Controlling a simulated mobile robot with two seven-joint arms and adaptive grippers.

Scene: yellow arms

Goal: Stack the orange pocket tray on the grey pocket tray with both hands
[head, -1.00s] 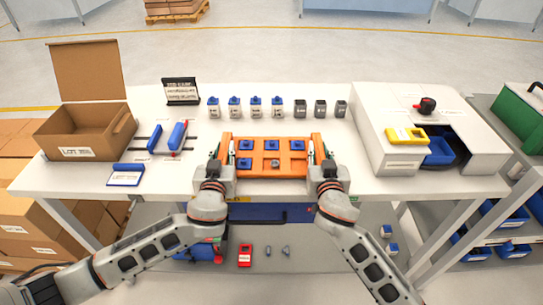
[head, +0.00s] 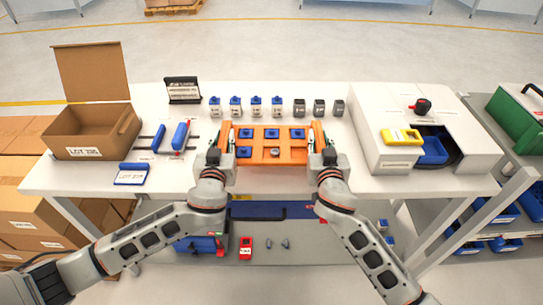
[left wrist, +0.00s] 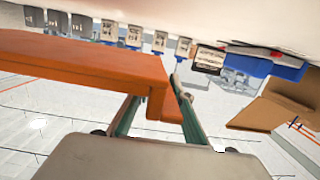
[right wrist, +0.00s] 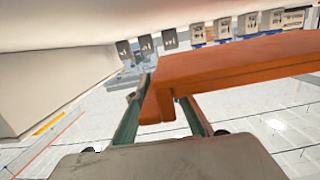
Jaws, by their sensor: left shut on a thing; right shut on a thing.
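The orange pocket tray (head: 262,158) is level between my two grippers at the front middle of the white table. My right gripper (head: 317,143) is shut on the right end, also seen at the orange rim in the right wrist view (right wrist: 235,65). The tray appears held above the tabletop. I cannot make out the grey pocket tray in any view.
A row of small blue-topped and dark blocks (head: 277,107) stands just behind the tray. An open carton (head: 92,133) and blue tools (head: 180,135) are to the left. A white housing with a yellow piece (head: 401,137) stands to the right.

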